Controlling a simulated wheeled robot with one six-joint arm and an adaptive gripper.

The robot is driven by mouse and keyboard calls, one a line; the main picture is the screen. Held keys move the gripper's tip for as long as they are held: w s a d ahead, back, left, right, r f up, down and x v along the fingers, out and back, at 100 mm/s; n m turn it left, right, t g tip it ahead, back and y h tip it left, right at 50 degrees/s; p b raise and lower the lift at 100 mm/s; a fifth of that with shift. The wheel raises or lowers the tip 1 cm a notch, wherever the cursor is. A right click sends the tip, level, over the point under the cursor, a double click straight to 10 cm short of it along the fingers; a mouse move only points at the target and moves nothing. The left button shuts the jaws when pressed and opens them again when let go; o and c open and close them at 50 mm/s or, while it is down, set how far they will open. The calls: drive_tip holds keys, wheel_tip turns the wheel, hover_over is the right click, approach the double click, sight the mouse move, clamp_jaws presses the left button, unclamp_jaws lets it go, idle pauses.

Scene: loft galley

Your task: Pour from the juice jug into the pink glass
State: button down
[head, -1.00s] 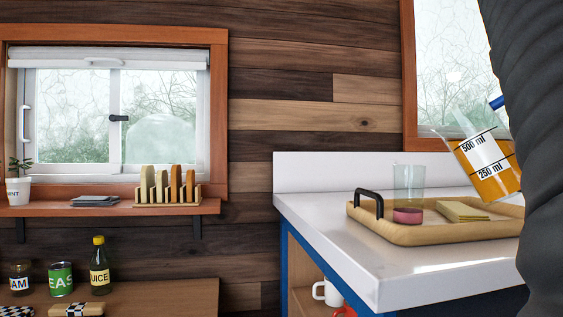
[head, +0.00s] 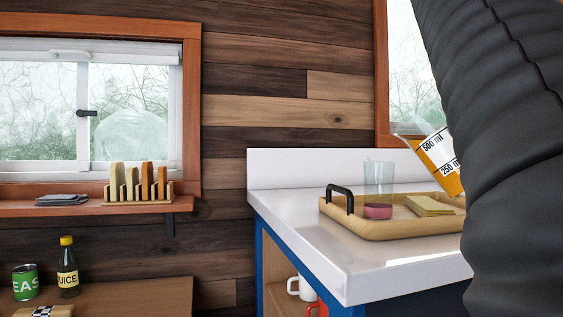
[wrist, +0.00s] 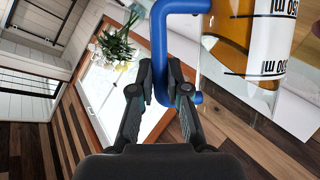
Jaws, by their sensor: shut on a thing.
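The juice jug (head: 440,158) is clear, with orange juice and a white 250/500 ml scale. It is tilted, mouth to the upper left, above the tray's right part; my arm hides its right side. No stream shows. In the wrist view, my gripper (wrist: 162,84) is shut on the jug's blue handle (wrist: 160,30); part of the jug (wrist: 242,40) shows at the upper right. A clear glass (head: 379,176) stands left of and below the spout. A pink round piece (head: 378,211) shows directly beneath it in the picture; I cannot tell whether they are one.
The wooden tray (head: 340,217) with a black handle sits on the white counter (head: 300,220), holding a yellowish flat stack (head: 429,205). Mugs (head: 301,287) stand on the shelf below. A bottle (head: 67,268) and green can (head: 25,282) stand on the left surface.

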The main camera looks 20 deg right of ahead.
drive_tip(key=shift+w+a+r+n+g+h, duration=0.3)
drive_tip(key=shift+w+a+n+g, duration=0.1)
drive_tip(key=shift+w+n, duration=0.2)
drive_tip(key=shift+w+a+r+n+g+h, duration=0.25)
drive_tip(key=shift+w+a+n+g+h, duration=0.1)
drive_tip(key=shift+w+n, duration=0.2)
idle(4.1)
drive_tip(key=shift+s+d+f+m+t+y, duration=0.25)
drive_tip(key=shift+s+d+m+t+y, duration=0.15)
drive_tip(key=shift+s+m, duration=0.2)
drive_tip(key=shift+s+d+f+m+t+y, duration=0.25)
drive_tip(key=shift+s+d+m+t, duration=0.1)
drive_tip(key=shift+s+m, duration=0.2)
drive_tip(key=s+d+f+m+t+y+b, duration=0.1)
drive_tip(key=s+d+f+m+t+b, duration=0.2)
drive_tip(key=s+f+m+b, duration=0.1)
drive_tip(key=shift+s+d+f+m+y, duration=0.3)
drive_tip(key=shift+s+f+m+y, duration=0.1)
drive_tip(key=shift+s+f, duration=0.45)
idle(0.4)
